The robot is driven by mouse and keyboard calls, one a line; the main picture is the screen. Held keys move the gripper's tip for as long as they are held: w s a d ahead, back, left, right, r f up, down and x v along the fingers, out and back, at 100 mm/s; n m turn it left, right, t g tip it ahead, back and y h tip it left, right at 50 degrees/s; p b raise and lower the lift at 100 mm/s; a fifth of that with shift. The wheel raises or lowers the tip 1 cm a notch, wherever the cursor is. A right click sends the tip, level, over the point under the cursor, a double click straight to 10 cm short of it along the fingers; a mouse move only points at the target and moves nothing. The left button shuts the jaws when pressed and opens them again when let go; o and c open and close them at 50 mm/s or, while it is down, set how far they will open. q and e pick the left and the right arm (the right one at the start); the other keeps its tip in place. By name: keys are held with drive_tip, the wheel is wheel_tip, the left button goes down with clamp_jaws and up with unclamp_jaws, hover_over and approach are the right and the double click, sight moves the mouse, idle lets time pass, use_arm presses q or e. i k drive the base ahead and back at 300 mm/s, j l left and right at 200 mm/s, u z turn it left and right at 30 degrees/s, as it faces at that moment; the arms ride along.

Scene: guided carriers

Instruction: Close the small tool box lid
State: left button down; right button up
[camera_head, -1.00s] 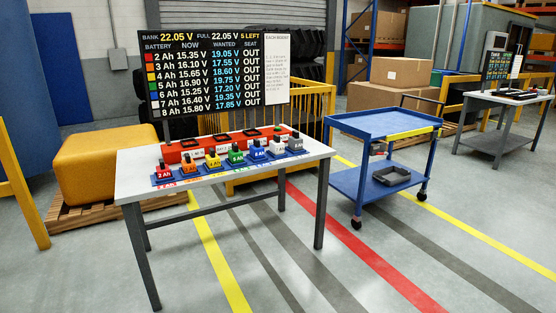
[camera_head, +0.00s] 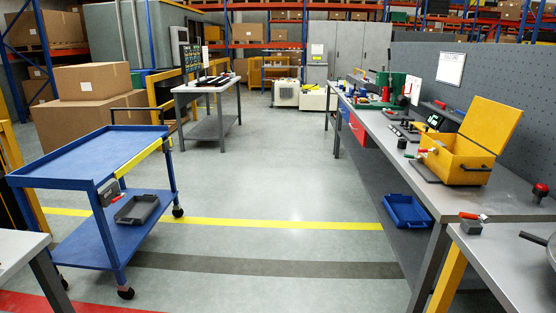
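A yellow tool box (camera_head: 456,160) stands on the long grey workbench (camera_head: 409,150) at the right. Its yellow lid (camera_head: 491,123) is open, raised and leaning back toward the grey pegboard. Neither of my grippers is in the head view.
A blue cart (camera_head: 92,157) with a dark tray on its lower shelf stands at the left. A grey table (camera_head: 510,262) fills the lower right corner. The middle floor is clear.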

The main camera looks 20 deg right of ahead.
sight(491, 124)
drive_tip(key=i+l+z, duration=0.35)
drive_tip(key=i, duration=0.3)
drive_tip(key=i+z, duration=0.35)
drive_tip(key=i, duration=0.25)
drive_tip(key=i+j+z, duration=0.2)
drive_tip(key=i+z, duration=0.15)
drive_tip(key=i, duration=0.3)
drive_tip(key=i+z, duration=0.15)
drive_tip(key=z, duration=0.25)
drive_tip(key=i+z, duration=0.15)
drive_tip(key=z, duration=0.3)
drive_tip(key=i+j+z, duration=0.1)
drive_tip(key=z, duration=0.3)
drive_tip(key=i+j+z, duration=0.15)
drive_tip(key=z, duration=0.25)
